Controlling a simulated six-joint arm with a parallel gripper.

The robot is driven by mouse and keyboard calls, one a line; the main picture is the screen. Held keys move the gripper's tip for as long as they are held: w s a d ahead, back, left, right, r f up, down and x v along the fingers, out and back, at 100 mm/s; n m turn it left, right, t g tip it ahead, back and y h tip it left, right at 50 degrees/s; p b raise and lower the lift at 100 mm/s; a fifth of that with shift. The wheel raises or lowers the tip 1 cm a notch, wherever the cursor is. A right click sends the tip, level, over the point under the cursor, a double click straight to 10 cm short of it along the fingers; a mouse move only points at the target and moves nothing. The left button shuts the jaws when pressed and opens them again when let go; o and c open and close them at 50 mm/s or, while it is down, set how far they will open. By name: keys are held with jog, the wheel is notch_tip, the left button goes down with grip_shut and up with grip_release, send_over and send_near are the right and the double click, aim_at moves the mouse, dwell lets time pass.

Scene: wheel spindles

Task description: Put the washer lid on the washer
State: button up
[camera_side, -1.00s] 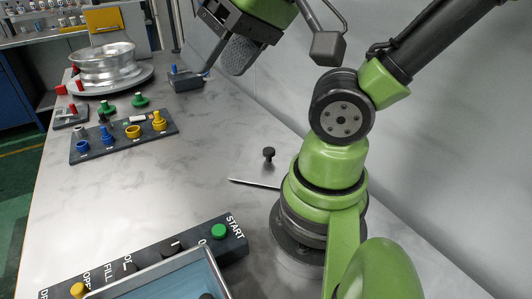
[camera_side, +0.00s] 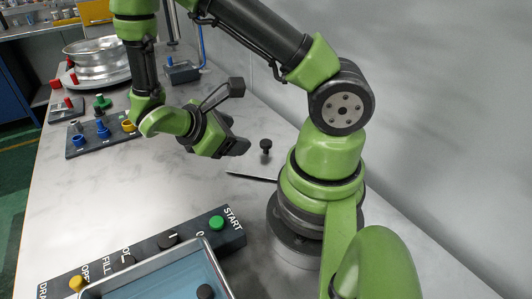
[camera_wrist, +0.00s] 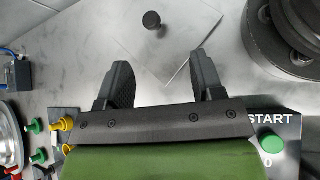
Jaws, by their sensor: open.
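The washer (camera_side: 228,275) is a metal-rimmed basin with a blue inside at the bottom of the side view, cut off by the frame edge. What looks like the washer lid is a clear, hardly visible plate lying on the bench; its black knob (camera_side: 265,145) and one thin dark edge show. The knob also shows in the wrist view (camera_wrist: 152,20). My gripper (camera_side: 237,132) is open and empty, to the left of the knob in the side view. In the wrist view its two dark fingers (camera_wrist: 160,72) are apart, with the knob beyond them and bare bench between.
A control panel with a green START button (camera_side: 217,222) lies along the washer's back edge. A dark holder with blue and yellow parts (camera_side: 88,145) and a metal wheel (camera_side: 97,58) stand farther back. The bench's left middle is clear.

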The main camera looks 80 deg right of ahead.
aim_at(265, 143)
jog(key=f+n+h, duration=0.1)
jog(key=f, duration=0.1)
jog(key=d+f+n+h, duration=0.1)
jog(key=f+n, duration=0.1)
jog(key=s+d+f+n+h, duration=0.1)
jog(key=f+n, duration=0.1)
jog(key=shift+d, duration=0.15)
jog(key=shift+s+d+f+h, duration=0.2)
jog(key=shift+d+f+h, duration=0.05)
jog(key=shift+h, duration=0.05)
jog(key=shift+n, duration=0.3)
jog(key=x, duration=0.4)
jog(key=shift+d+f, duration=0.1)
jog(key=shift+w+d+x, duration=0.1)
jog(key=shift+w+x, duration=0.05)
jog(key=shift+x, duration=1.15)
jog(key=shift+w+d+x, duration=0.1)
jog(key=shift+w+x, duration=0.05)
jog(key=shift+x, duration=1.1)
grip_shut()
jog(key=shift+r, duration=0.35)
